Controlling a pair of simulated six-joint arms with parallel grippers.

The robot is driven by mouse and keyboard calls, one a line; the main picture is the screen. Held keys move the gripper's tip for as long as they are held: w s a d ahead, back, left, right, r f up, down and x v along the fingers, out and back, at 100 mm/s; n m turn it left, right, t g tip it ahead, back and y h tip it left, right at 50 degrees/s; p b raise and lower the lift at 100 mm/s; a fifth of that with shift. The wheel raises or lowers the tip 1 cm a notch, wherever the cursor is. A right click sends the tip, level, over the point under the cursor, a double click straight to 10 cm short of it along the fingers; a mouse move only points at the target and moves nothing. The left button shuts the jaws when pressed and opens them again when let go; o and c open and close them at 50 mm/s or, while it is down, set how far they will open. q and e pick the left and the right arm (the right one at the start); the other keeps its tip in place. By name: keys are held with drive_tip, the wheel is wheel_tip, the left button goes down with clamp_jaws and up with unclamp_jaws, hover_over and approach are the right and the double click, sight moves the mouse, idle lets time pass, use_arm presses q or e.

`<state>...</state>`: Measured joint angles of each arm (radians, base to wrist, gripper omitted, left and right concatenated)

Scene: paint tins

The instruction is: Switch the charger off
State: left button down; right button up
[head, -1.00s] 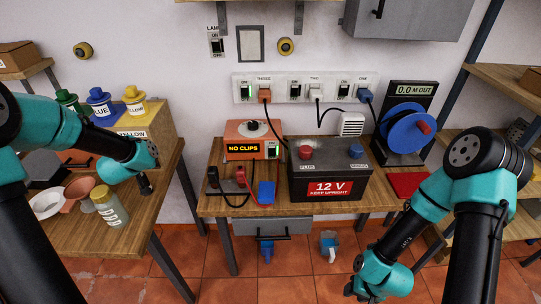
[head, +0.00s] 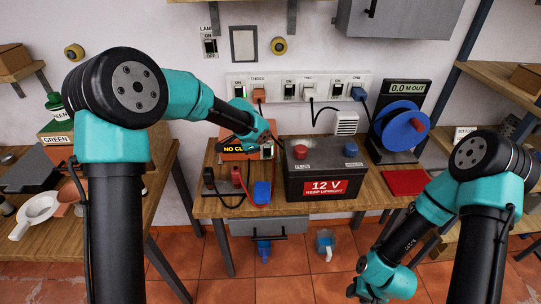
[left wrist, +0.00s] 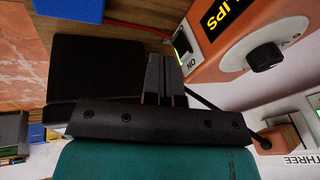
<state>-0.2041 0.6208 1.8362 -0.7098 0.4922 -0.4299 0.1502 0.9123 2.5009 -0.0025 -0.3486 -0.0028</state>
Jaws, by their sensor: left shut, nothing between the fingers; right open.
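The charger is an orange box (head: 232,156) on the middle bench, largely hidden behind my left gripper in the head view. The left wrist view shows its front (left wrist: 222,45), with "CLIPS" lettering, a dark knob and a green-lit switch (left wrist: 181,44) beside the word "ON". My left gripper (head: 272,143) is at the charger's front, fingers shut and empty. In the left wrist view its fingertips (left wrist: 165,62) are close to the switch; I cannot tell whether they touch it. My right gripper (head: 352,290) hangs low at the bottom right, open and empty, away from the charger.
A black 12 V battery (head: 326,169) stands right of the charger. A black clip (head: 209,178), a red clip (head: 237,176) and a blue block (head: 262,192) lie in front. A socket strip (head: 320,86) with plugs is on the wall behind. A cable reel (head: 402,127) stands at the right.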

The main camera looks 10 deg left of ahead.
sight(267, 152)
use_arm(q)
drive_tip(key=d, duration=0.1)
drive_tip(key=d+m+y, duration=0.1)
drive_tip(key=d, duration=0.1)
drive_tip(key=d+r+m, duration=0.1)
drive_tip(key=d, duration=0.1)
drive_tip(key=shift+w+d+y, duration=0.1)
drive_tip(key=shift+w+y, duration=0.2)
drive_tip(key=shift+y, duration=0.1)
drive_tip(key=shift+f, duration=0.2)
drive_tip(key=x, duration=0.9)
drive_tip(key=shift+f, duration=0.3)
drive_tip(key=w, duration=0.3)
drive_tip(key=shift+a+f, duration=0.25)
drive_tip(key=shift+a, duration=0.1)
drive_tip(key=shift+w+a, duration=0.1)
drive_tip(key=shift+w, duration=0.45)
drive_tip(key=shift+f, duration=0.1)
